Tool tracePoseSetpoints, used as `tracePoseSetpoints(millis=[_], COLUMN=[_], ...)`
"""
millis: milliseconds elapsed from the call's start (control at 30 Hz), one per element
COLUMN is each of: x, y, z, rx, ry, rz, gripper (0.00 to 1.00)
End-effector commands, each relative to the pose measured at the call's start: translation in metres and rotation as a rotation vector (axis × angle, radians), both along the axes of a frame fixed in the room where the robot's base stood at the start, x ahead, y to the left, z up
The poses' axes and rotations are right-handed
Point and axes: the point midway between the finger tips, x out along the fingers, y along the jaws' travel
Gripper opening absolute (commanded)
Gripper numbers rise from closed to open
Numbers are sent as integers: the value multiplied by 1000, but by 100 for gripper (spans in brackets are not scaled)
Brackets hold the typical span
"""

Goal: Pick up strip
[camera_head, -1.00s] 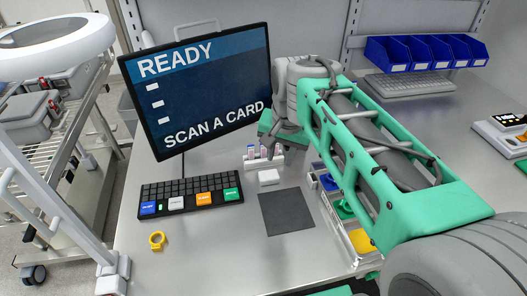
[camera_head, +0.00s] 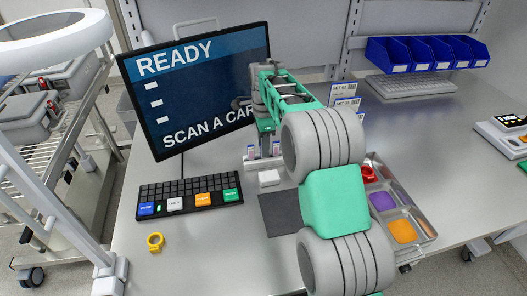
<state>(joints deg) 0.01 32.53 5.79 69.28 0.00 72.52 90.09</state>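I cannot pick out a strip for certain. A small white rack (camera_head: 250,163) holding several upright pieces with blue and pink labels stands below the monitor. A small white block (camera_head: 269,178) lies just in front of it. My arm reaches across from the lower right, and its far end is above and behind the rack. My gripper's fingers seem to point down around the rack, partly hidden by my own links and too small to tell open from shut. I cannot tell whether they touch anything.
The monitor (camera_head: 200,75) reads READY, SCAN A CARD. A keypad (camera_head: 190,197), a yellow ring (camera_head: 155,242) and a dark mat (camera_head: 279,213) lie on the bench. A metal tray (camera_head: 428,232) holds red, purple and orange pieces. Blue bins (camera_head: 420,52) stand at the back right.

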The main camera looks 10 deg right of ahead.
Motion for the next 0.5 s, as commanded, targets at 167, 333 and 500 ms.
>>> tracePoseSetpoints(millis=[167, 333, 500], x=[0, 0, 0], y=[0, 0, 0], z=[-4, -4, -4], rx=[0, 0, 0], ry=[-2, -2, -2], rz=[1, 1, 2], gripper=[32, 24, 10])
